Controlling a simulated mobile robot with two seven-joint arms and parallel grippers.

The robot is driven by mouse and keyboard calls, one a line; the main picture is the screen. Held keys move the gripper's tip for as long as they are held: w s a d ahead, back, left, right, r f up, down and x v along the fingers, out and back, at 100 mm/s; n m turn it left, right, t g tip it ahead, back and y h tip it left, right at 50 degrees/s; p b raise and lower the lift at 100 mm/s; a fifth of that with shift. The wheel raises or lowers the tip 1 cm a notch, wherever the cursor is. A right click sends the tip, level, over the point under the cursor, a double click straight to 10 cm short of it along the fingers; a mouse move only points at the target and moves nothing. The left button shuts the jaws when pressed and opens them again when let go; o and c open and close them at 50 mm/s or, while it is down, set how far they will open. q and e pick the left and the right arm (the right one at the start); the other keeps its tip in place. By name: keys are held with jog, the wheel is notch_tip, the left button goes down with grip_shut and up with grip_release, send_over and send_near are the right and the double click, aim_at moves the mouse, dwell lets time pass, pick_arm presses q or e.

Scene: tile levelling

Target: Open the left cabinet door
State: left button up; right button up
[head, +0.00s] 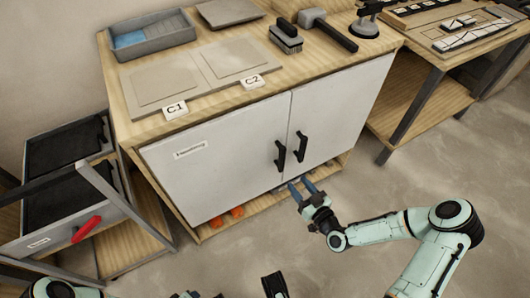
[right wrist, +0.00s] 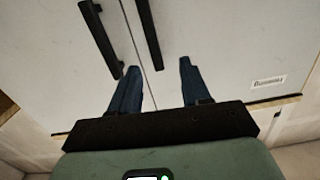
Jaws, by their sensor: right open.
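The white cabinet has a left door (head: 215,160) with a small label, and a right door (head: 343,108). Both look closed. The left door's black handle (head: 280,157) is upright beside the seam, and the right door's black handle (head: 301,146) is just right of it. My right gripper (head: 300,184) is open and empty, its blue fingers below the handles. In the right wrist view, the left door's handle (right wrist: 149,32) is ahead of the fingertips (right wrist: 158,65), roughly between them; no contact is visible.
The cabinet's wooden top (head: 310,70) holds a grey bin (head: 150,38), flat tiles, C1 and C2 cards, a brush (head: 286,38) and a mallet (head: 330,28). Orange items (head: 237,211) lie on the low shelf. A drawer unit (head: 65,215) stands left, a second table (head: 430,85) right. Floor in front is open.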

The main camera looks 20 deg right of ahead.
aim_at(284, 157)
jog(key=shift+t, duration=0.3)
jog(key=w+b, duration=0.1)
jog(key=w, duration=0.3)
jog(key=w+b, duration=0.1)
jog(key=w, duration=0.3)
jog(key=w+r+b, duration=0.1)
jog(key=w, duration=0.3)
jog(key=shift+w, duration=0.3)
pick_arm(q)
jog(key=s+a+f+g, duration=0.1)
jog(key=s+f+g, duration=0.1)
jog(key=s+f, duration=0.3)
jog(key=shift+s+a+f, duration=0.2)
jog(key=shift+s+f, duration=0.15)
jog(key=shift+f, duration=0.3)
pick_arm(e)
jog(key=shift+w, duration=0.6)
grip_shut()
